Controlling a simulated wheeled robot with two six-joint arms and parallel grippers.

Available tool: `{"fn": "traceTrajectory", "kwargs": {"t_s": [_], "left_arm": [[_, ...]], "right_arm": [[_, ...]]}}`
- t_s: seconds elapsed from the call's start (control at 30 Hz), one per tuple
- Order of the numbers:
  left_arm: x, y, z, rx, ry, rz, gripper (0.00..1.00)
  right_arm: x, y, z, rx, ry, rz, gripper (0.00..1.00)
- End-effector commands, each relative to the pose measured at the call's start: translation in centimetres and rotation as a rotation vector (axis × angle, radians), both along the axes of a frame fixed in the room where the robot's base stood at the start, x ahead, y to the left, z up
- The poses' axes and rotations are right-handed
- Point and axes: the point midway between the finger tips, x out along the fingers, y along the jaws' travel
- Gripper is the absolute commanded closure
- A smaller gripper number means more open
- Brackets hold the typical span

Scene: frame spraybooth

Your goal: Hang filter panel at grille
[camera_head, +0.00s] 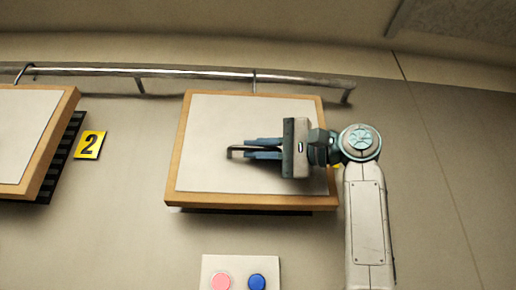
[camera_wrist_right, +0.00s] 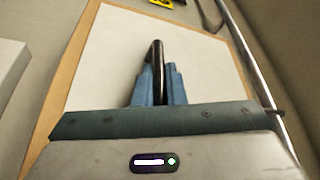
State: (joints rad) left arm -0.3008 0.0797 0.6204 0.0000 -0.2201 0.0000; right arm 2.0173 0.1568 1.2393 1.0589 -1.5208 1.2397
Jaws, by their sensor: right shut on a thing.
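A filter panel (camera_head: 215,130), white with a wooden frame, is at the wall below the metal rail, in the middle of the head view. A hook shows at its top edge, at the rail. The panel also fills much of the right wrist view (camera_wrist_right: 110,50). My right gripper (camera_head: 240,152) is in front of the panel, its blue fingers shut on a dark handle (camera_wrist_right: 157,60) on the panel's face. A second framed panel (camera_head: 25,130) hangs at the left, over a dark slatted grille (camera_head: 63,150). My left gripper is not in view.
A metal rail (camera_head: 190,73) runs along the wall above the panels. A yellow sign with a 2 (camera_head: 89,145) is between them. A plate (camera_head: 240,264) with a pink and a blue button is below. The wall at the right is bare.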

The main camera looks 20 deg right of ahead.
Motion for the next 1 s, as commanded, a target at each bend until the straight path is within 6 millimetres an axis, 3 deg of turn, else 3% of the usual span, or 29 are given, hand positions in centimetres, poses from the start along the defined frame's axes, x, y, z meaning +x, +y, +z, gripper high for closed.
{"fn": "traceTrajectory", "kwargs": {"t_s": [0.2, 0.23, 0.37, 0.73, 1.0], "left_arm": [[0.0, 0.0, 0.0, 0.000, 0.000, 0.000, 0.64], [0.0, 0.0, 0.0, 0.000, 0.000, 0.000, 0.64], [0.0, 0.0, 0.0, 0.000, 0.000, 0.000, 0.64], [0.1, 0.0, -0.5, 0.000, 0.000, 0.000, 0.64], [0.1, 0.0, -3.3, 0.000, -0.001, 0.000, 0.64]], "right_arm": [[0.0, 0.0, 0.1, 0.001, -0.001, -0.001, 1.00], [0.0, 0.0, 0.1, 0.001, -0.001, -0.001, 0.87], [0.0, 0.0, 0.1, 0.001, -0.001, -0.001, 0.64], [-0.3, -0.5, -0.3, 0.001, 0.001, -0.002, 0.64], [-3.4, -4.4, -1.4, 0.002, -0.002, -0.003, 0.64]]}}
